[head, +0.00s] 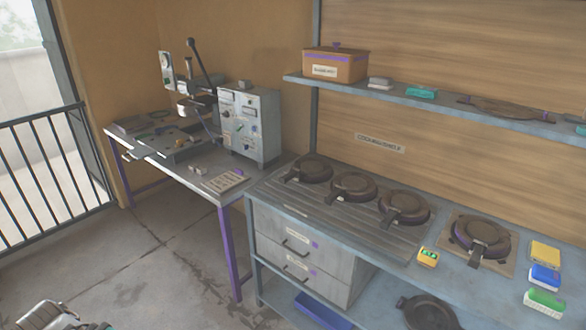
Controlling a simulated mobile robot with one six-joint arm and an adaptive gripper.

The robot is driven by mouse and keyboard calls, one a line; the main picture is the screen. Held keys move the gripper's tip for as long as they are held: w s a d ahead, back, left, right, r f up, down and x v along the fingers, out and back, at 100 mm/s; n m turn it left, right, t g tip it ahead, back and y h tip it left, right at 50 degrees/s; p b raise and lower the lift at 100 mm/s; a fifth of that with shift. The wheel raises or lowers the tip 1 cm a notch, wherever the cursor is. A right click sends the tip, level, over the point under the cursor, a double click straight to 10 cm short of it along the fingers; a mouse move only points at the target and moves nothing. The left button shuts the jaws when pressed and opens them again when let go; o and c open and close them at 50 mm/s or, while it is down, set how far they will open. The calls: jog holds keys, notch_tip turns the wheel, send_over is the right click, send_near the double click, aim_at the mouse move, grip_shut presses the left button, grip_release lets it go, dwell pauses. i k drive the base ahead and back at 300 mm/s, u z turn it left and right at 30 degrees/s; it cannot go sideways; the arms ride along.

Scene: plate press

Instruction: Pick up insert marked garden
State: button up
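I cannot read the word garden anywhere, so I cannot tell which piece is the insert. Several round dark plates with short handles stand on the right bench: the left one (312,168), one beside it (353,185), a third (404,207) on the ribbed rack, and a fourth (481,238) on a square tan base. Another dark round plate (428,313) lies low under the bench, cut off by the frame. Small pieces lie on a light marked card (226,181) on the left table.
The left table holds a lever press (196,105) and a grey control box (249,125). The right bench has drawers (303,265), a yellow-green block (428,257), and yellow, blue and green blocks at right. A tan box (335,65) stands on the shelf.

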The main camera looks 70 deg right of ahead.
aim_at(306, 170)
jog(key=z, duration=0.05)
jog(key=i, duration=3.05)
jog(key=z, duration=2.3)
